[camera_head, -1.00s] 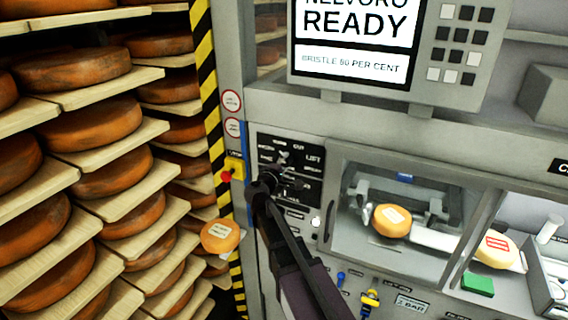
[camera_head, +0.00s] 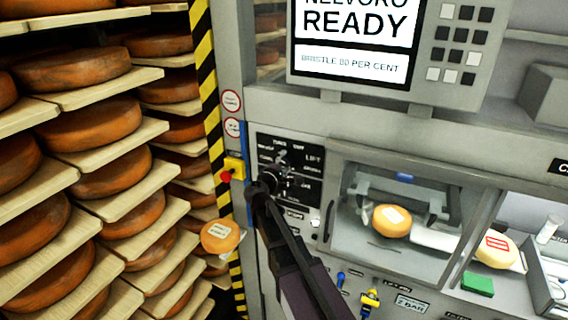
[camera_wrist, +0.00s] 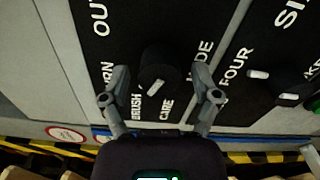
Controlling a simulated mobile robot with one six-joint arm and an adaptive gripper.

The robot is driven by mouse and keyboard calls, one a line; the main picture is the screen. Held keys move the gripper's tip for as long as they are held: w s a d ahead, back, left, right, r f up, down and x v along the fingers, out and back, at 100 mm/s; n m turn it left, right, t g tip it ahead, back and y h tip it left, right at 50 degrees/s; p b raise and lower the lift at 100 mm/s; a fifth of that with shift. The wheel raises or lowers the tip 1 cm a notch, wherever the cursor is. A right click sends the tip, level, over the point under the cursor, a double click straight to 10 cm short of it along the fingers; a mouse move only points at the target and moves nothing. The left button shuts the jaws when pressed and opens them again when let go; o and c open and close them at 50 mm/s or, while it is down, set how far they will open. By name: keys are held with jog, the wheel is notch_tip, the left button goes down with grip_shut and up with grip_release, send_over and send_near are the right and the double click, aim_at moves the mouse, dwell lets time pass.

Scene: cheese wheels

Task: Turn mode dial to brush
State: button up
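The mode dial is a black round knob (camera_wrist: 158,66) with a white pointer mark on a black panel in the wrist view. The mark points down toward the "BRUSH" and "CARE" labels; I cannot tell exactly which it meets. My gripper (camera_wrist: 160,98) is open, with one fingertip on each side of the dial, apart from it. In the head view, my gripper (camera_head: 270,182) is at the black control panel (camera_head: 302,158) and hides part of it, including the dial.
A second knob with a white mark (camera_wrist: 258,74) lies to the right in the wrist view. A red button on a yellow box (camera_head: 234,168) is left of the panel. Cheese shelves (camera_head: 110,150) fill the left. A glazed cabinet holds a cheese (camera_head: 391,221) at the right.

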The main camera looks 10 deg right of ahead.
jog(key=shift+s, duration=0.1)
dwell(0.3)
jog(key=v, duration=1.2)
dwell(0.3)
jog(key=s+d+f+m+g+y+b, duration=0.1)
jog(key=s+d+f+m+g+b, duration=0.3)
jog(key=f, duration=0.5)
jog(key=s+d+f+m+g+y+b, duration=0.1)
jog(key=s+d+f+m+g+b, duration=0.1)
jog(key=s+d+f+m+g, duration=0.5)
jog(key=s+a+f+m+g+y+b, duration=0.1)
jog(key=s+f+y+b, duration=0.1)
jog(key=f, duration=0.5)
jog(key=s+a+f+m+g+y+b, duration=0.1)
jog(key=s+a+f+g+y+b, duration=0.1)
jog(key=s+f+y, duration=0.3)
notch_tip(320, 180, down, 2)
jog(key=shift+s+a+f+g+y+b, duration=0.15)
jog(key=shift+s+g+y+b, duration=0.2)
jog(key=shift+y+b, duration=0.45)
